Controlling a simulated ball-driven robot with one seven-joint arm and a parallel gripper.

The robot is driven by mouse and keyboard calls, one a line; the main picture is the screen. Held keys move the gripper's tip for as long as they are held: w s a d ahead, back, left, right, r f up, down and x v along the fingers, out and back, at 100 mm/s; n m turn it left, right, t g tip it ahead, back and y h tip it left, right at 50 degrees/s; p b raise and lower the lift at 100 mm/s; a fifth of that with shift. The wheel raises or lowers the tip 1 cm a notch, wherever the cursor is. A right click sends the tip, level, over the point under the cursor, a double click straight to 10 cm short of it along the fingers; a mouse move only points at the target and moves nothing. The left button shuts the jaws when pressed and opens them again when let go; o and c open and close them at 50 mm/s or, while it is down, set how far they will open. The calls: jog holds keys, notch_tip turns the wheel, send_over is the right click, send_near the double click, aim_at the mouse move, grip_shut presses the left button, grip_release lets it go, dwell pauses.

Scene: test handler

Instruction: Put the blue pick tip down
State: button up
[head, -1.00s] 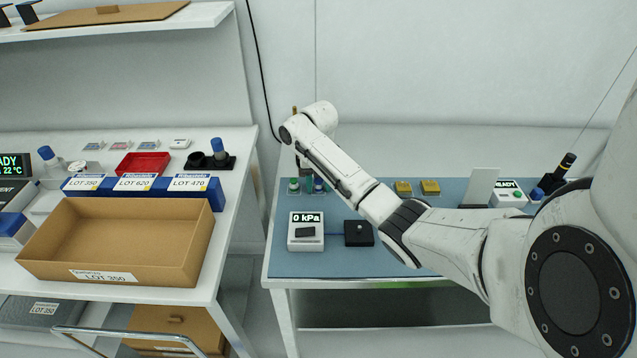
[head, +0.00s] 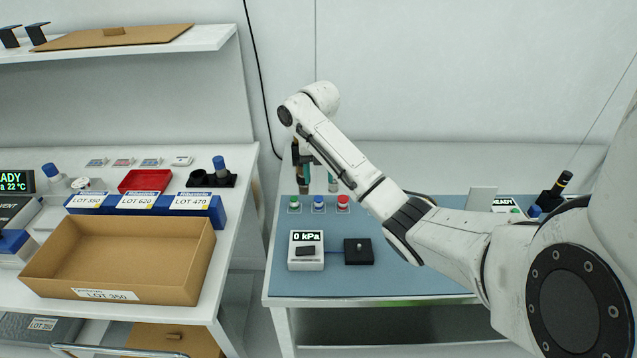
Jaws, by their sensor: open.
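The blue pick tip (head: 318,203) stands upright in the middle of a row at the back left of the blue mat. A green tip (head: 294,202) is on its left and a red one (head: 343,202) on its right. My gripper (head: 319,188) hangs above the row, its two fingers apart and pointing down. It is open and nothing shows between the fingers. The fingers look raised clear of the blue tip. My arm crosses in front and hides part of the gripper's upper body.
A pressure gauge reading 0 kPa (head: 306,251) and a black block (head: 358,252) stand in front of the row. My arm covers much of the mat's right half. The left bench holds a cardboard box (head: 120,250) and a red tray (head: 146,181).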

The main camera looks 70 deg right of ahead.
notch_tip(320, 180, up, 2)
jog(key=shift+r+p, duration=0.1)
jog(key=shift+p, duration=0.35)
